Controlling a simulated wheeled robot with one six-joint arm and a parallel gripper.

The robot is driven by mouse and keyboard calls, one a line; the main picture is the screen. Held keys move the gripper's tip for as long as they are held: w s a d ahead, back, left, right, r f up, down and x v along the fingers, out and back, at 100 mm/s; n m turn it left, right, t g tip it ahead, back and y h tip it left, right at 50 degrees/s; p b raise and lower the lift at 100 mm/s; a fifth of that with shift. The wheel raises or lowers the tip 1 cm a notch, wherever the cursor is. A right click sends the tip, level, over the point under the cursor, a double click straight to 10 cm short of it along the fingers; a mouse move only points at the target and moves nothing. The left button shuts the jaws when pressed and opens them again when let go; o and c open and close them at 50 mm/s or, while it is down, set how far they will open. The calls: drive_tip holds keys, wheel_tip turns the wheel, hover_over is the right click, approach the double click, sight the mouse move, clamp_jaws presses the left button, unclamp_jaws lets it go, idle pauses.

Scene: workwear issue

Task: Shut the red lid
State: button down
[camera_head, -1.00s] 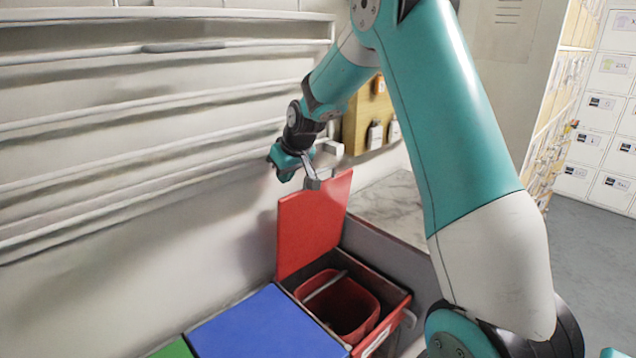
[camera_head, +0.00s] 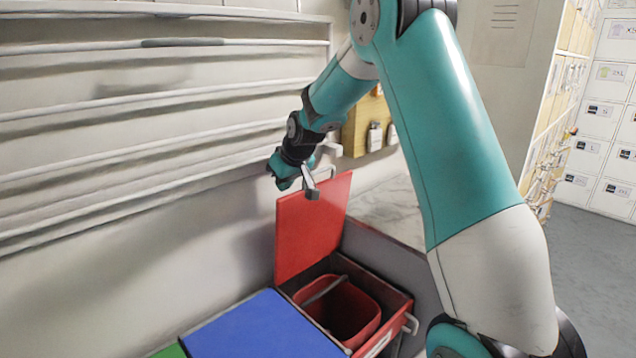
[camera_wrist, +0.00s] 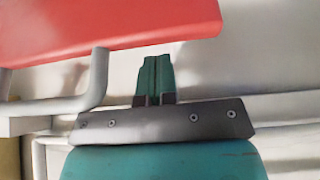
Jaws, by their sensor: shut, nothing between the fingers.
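The red lid (camera_head: 311,229) stands open, close to upright, at the back of the red bin (camera_head: 397,297) in the head view. In the wrist view the lid (camera_wrist: 110,25) fills the upper left as a red slab. My gripper (camera_head: 281,176) is at the top left edge of the lid, on its wall side. In the wrist view my gripper's teal fingers (camera_wrist: 154,72) are together and empty, just below the lid's edge. I cannot tell whether they touch it.
A blue lid (camera_head: 265,330) lies shut beside the red bin, with a green lid (camera_head: 168,352) further left. A red bucket (camera_head: 349,312) sits in the open bin. Wall rails (camera_head: 150,130) run close behind my gripper. A marble-like top (camera_head: 388,207) is to the right.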

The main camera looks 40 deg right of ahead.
sight(288, 196)
drive_tip(key=f, duration=0.1)
drive_tip(key=s+f, duration=0.1)
drive_tip(key=f, duration=0.1)
drive_tip(key=shift+a+g, duration=0.2)
drive_tip(key=shift+g, duration=0.1)
drive_tip(key=shift+s, duration=0.45)
drive_tip(key=shift+s+b, duration=1.4)
drive_tip(key=shift+s, duration=2.65)
wheel_tip(288, 196, up, 10)
drive_tip(key=s+p, duration=0.1)
drive_tip(key=p, duration=0.7)
drive_tip(key=shift+s+d, duration=0.15)
drive_tip(key=shift+d, duration=0.2)
drive_tip(key=shift+f, duration=0.15)
